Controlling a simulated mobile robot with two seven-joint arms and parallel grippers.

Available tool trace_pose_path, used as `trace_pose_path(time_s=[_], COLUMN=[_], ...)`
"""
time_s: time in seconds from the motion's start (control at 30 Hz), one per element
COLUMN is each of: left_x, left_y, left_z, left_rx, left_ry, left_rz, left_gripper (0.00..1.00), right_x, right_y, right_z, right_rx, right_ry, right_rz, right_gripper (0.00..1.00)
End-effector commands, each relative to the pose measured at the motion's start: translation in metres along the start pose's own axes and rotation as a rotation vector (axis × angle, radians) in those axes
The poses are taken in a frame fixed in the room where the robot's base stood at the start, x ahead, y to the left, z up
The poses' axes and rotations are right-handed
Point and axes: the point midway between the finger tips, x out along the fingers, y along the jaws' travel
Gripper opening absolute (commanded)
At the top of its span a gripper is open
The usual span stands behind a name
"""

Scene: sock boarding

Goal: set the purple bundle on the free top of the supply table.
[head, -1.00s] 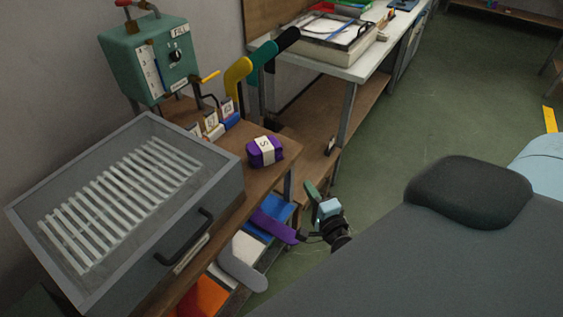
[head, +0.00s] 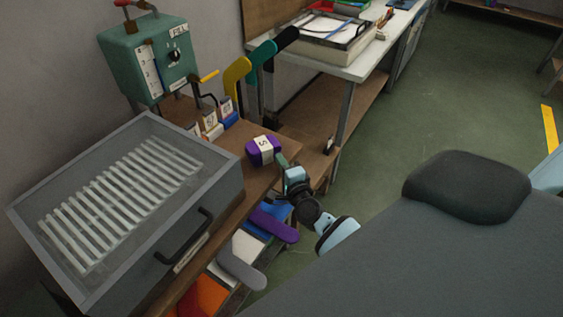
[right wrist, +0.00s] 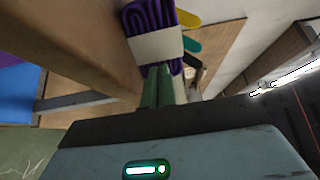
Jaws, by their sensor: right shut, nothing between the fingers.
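The purple bundle (head: 262,152), with a white paper band marked S, sits on the right end of the brown table top (head: 225,143). My right gripper (head: 282,161) is beside the bundle at the table's edge. In the right wrist view the green fingers (right wrist: 157,86) are shut together and empty. Their tips are at the white band of the bundle (right wrist: 150,17); I cannot tell whether they touch it. My left gripper is not in view.
A grey slatted box (head: 125,205) fills the near part of the table. Small banded bundles (head: 213,124) and a green machine (head: 147,58) stand behind. Purple (head: 272,224) and grey (head: 240,265) sock-shaped boards stick out below. A white-topped table (head: 352,70) stands farther back.

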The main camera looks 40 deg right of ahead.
Motion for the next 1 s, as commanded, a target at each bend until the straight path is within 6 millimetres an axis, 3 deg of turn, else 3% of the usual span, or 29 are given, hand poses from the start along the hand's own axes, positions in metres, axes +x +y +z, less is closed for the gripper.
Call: trace_pose_path(time_s=[0.27,0.53,1.0], left_x=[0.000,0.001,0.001], left_y=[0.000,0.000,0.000], left_z=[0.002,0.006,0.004], left_rx=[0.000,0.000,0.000], left_ry=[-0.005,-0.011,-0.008], left_rz=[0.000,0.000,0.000], left_gripper=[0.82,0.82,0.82], right_x=[0.000,0.015,0.015], right_y=[0.000,0.000,0.000], right_z=[0.001,0.016,0.016], right_rx=[0.001,0.003,0.001], right_ry=[0.000,0.001,0.000], right_rz=[0.000,0.000,-0.001], right_gripper=[0.00,0.00,0.00])
